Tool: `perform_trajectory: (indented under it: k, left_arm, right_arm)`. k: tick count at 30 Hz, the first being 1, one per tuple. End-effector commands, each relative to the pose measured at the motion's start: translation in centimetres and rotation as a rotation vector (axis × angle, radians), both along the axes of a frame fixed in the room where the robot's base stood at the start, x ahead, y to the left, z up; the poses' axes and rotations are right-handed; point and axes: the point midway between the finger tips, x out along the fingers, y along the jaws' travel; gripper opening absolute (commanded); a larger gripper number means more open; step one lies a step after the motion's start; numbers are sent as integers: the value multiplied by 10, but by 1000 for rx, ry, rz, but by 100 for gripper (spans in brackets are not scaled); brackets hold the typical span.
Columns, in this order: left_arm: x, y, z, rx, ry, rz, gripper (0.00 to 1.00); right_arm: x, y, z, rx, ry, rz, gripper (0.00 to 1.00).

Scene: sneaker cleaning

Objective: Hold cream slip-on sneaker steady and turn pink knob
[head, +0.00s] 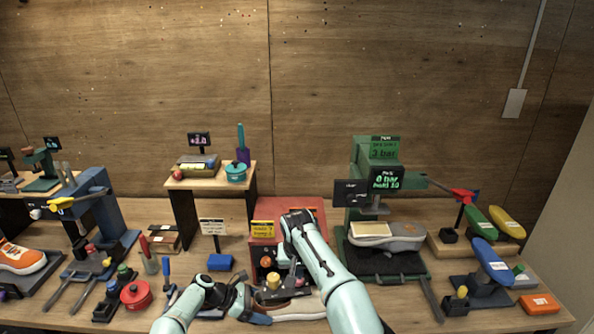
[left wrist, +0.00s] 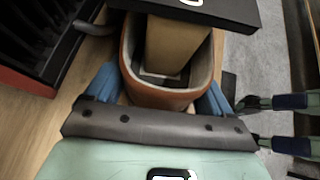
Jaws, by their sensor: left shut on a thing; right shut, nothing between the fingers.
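The cream slip-on sneaker (head: 300,307) lies at the front middle of the bench, partly hidden by my arms. In the left wrist view its heel (left wrist: 165,98), with a brown-orange rim, surrounds a tan block (left wrist: 172,48). My left gripper (head: 258,315) is shut on the heel, with its blue fingers (left wrist: 157,95) on either side. My right gripper (head: 292,283) is shut and empty, above the sneaker and close to a tan cylinder (head: 272,281). I cannot make out the pink knob; my arms and grippers cover part of that area.
A red box (head: 267,213) with a yellow sign stands behind the sneaker. A green press (head: 362,155) with a grey shoe (head: 402,236) is to the right. The bench is crowded around both arms.

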Motion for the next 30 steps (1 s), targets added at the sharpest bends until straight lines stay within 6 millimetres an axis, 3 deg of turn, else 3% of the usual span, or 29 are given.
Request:
perform_trajectory:
  k: [9, 10, 11, 20, 30]
  left_arm:
    - [1, 1, 0, 1, -1, 5, 41]
    - [1, 1, 0, 1, -1, 5, 92]
    - [1, 1, 0, 1, -1, 5, 100]
    - [1, 4, 2, 1, -2, 5, 100]
    - [-6, 53, 36, 3, -4, 8, 100]
  right_arm:
    - [0, 0, 0, 0, 1, 1, 0]
    - [0, 0, 0, 0, 1, 0, 0]
    - [0, 0, 0, 0, 1, 1, 0]
    - [0, 0, 0, 0, 1, 0, 0]
    - [0, 0, 0, 0, 1, 0, 0]
